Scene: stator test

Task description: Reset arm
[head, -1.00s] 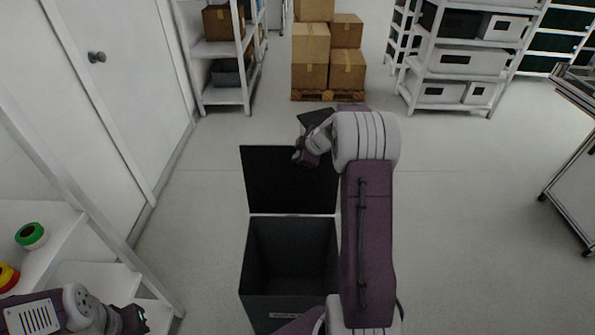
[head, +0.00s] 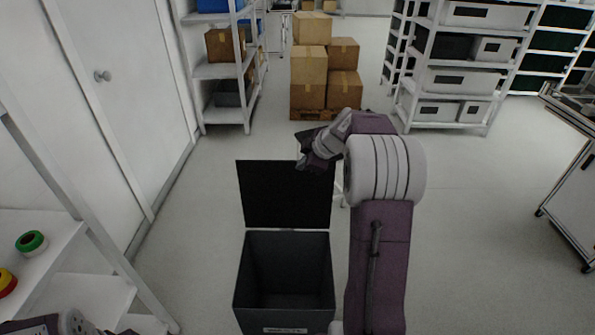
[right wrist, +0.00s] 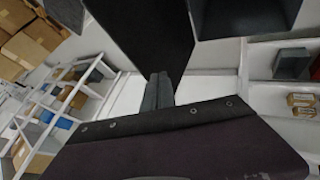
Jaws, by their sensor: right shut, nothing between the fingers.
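My right arm reaches forward beside the open dark bin. Its gripper (head: 308,148) is a dark shape at the end of the wrist, near the top of the raised lid. In the right wrist view the two fingers (right wrist: 158,92) are together with nothing between them. My left arm shows only in part at the bottom left corner in the head view; its gripper is outside the picture.
The dark bin (head: 285,318) stands open and looks empty, its lid (head: 285,195) raised at the back. A white shelf (head: 45,235) with green and yellow-red rolls is at the left. Stacked boxes (head: 311,62) and shelves stand behind. A cart (head: 580,190) is at the right.

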